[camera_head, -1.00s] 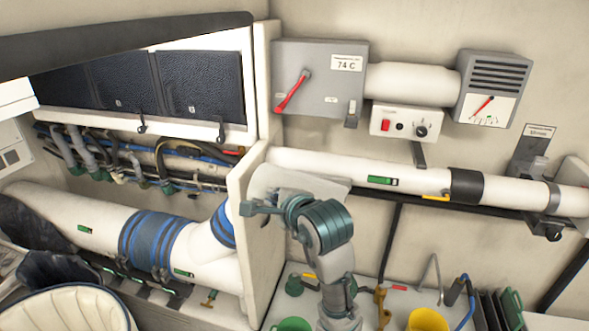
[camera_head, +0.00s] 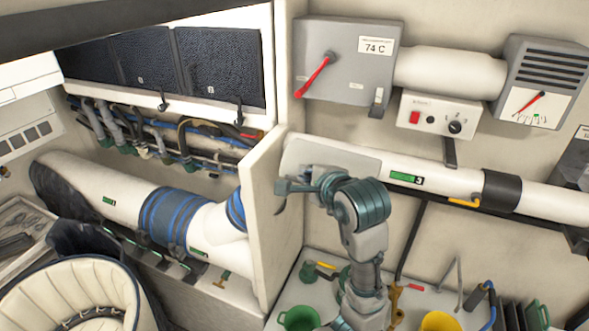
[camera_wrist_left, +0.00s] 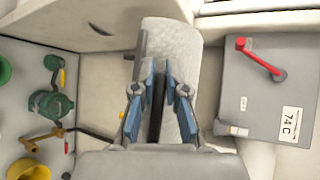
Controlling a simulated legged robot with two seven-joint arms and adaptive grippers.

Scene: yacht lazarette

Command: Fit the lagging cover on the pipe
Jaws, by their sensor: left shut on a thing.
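A white pipe (camera_head: 449,184) runs along the back wall to the right of a partition, with a green marker and a dark band on it. A pale grey curved cover (camera_head: 345,161), which looks like the lagging cover, lies at the pipe's left end beside the partition. I cannot tell whether it is wrapped around the pipe. It also shows in the left wrist view (camera_wrist_left: 172,35). My left gripper (camera_head: 297,184) is at the cover's lower edge. In the left wrist view its blue fingers (camera_wrist_left: 160,80) are closed on it, with a dark strip between them. My right gripper is out of view.
The partition (camera_head: 266,220) stands close left of my gripper. A grey box (camera_head: 345,85) with a red lever and a switch panel (camera_head: 432,118) are above the pipe. A yellow cup (camera_head: 440,322), a green cup (camera_head: 299,318) and valves stand below. A larger lagged pipe (camera_head: 120,192) is at left.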

